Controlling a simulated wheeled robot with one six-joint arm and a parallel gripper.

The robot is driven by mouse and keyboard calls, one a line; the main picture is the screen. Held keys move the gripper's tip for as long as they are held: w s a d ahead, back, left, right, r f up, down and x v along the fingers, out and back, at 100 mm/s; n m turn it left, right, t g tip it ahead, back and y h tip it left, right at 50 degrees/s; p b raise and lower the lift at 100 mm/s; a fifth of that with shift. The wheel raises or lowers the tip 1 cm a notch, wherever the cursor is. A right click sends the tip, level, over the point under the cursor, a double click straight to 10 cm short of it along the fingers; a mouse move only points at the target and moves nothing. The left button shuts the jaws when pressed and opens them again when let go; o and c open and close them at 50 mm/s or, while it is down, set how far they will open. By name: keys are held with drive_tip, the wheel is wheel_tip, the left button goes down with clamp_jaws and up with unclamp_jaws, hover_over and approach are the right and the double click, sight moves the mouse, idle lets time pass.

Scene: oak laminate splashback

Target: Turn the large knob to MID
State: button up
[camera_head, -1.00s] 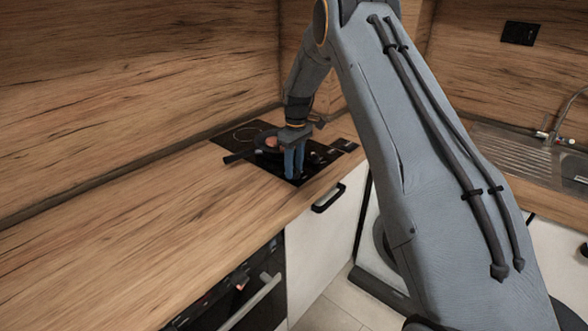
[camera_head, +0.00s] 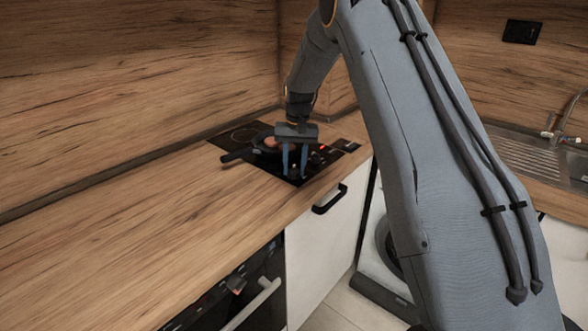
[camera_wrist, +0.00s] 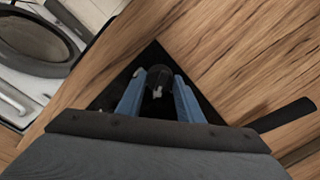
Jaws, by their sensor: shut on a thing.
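The large knob (camera_wrist: 158,78) is black and round with a pale pointer mark, and sits on the black hob panel near its corner in the wrist view. My gripper (camera_wrist: 158,88) has its two blue fingers on either side of the knob, shut on it. In the head view my gripper (camera_head: 294,174) points straight down at the front of the hob (camera_head: 238,136). The knob is hard to make out between the fingers there. I cannot read any MID marking.
A dark pan (camera_head: 265,146) with food in it stands on the hob behind my gripper, its handle (camera_head: 238,155) pointing left. A red light (camera_head: 323,147) glows to the right of my fingers. Wooden worktop (camera_head: 150,220) lies clear at left; the sink (camera_head: 520,150) is at right.

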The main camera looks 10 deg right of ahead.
sight(295, 171)
drive_tip(key=m, duration=0.4)
drive_tip(key=shift+b, duration=0.4)
drive_tip(key=shift+m, duration=1.7)
drive_tip(key=shift+r, duration=0.1)
drive_tip(key=o, duration=1.1)
drive_tip(key=shift+c, duration=0.2)
drive_tip(key=r+b, duration=0.1)
drive_tip(key=r, duration=0.3)
drive_tip(key=r+b, duration=0.1)
drive_tip(key=r, duration=0.2)
drive_tip(key=shift+s+d+r+b, duration=0.15)
drive_tip(key=shift+s+r+b, duration=0.05)
drive_tip(key=shift+r+b, duration=0.15)
